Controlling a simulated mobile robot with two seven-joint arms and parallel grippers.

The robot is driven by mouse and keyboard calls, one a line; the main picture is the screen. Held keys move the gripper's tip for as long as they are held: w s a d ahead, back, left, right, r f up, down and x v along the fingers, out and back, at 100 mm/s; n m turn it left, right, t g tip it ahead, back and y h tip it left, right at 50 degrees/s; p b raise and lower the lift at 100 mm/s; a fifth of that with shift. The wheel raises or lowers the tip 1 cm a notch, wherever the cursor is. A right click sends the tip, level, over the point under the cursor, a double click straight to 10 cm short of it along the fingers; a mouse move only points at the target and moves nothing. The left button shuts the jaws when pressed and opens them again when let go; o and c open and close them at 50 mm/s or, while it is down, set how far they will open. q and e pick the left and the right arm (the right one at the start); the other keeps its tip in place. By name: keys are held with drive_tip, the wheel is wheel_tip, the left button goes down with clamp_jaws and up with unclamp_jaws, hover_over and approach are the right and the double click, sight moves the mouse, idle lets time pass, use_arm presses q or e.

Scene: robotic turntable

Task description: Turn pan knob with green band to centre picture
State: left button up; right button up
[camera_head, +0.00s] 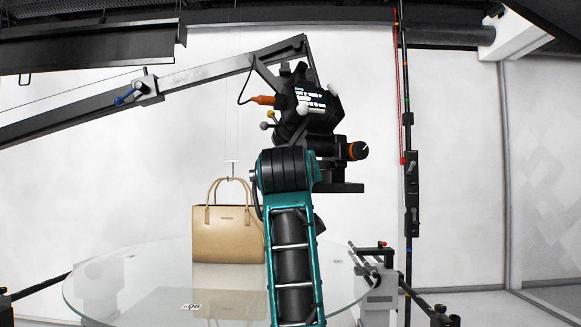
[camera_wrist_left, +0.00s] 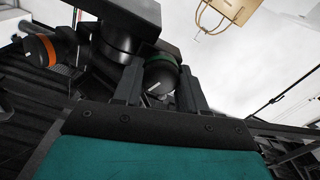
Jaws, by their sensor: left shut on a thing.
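The pan knob with the green band (camera_wrist_left: 162,75) is a dark round knob with a white mark, in the wrist view. My left gripper (camera_wrist_left: 160,90) has one finger on each side of it and is shut on it. In the head view my teal arm hides this knob and the gripper's fingers. The black camera head (camera_head: 312,112) hangs from the crane arm above my arm, with a small lit text screen. A second knob with an orange band (camera_head: 357,150) sticks out at its right and also shows in the wrist view (camera_wrist_left: 40,50). My right gripper is out of view.
A beige handbag (camera_head: 228,236) stands on the round glass turntable (camera_head: 130,270), behind and left of my arm. A black upright pole (camera_head: 410,170) and a clamp stand (camera_head: 380,275) are at the right.

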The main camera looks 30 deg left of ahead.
use_arm(q)
drive_tip(key=shift+r+n+p, duration=0.15)
drive_tip(key=shift+n+p, duration=0.25)
drive_tip(key=shift+n, duration=0.4)
drive_tip(key=shift+n+p, duration=0.35)
drive_tip(key=shift+n, duration=0.65)
drive_tip(key=shift+p, duration=0.3)
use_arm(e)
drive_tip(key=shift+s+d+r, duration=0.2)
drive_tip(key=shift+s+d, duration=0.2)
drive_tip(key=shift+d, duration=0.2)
use_arm(q)
drive_tip(key=o, duration=1)
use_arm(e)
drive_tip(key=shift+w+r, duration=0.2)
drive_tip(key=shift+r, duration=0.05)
use_arm(q)
drive_tip(key=shift+s, duration=0.15)
drive_tip(key=v, duration=1.2)
drive_tip(key=shift+s+d+b, duration=0.1)
drive_tip(key=shift+s+b, duration=0.2)
drive_tip(key=shift+s, duration=0.05)
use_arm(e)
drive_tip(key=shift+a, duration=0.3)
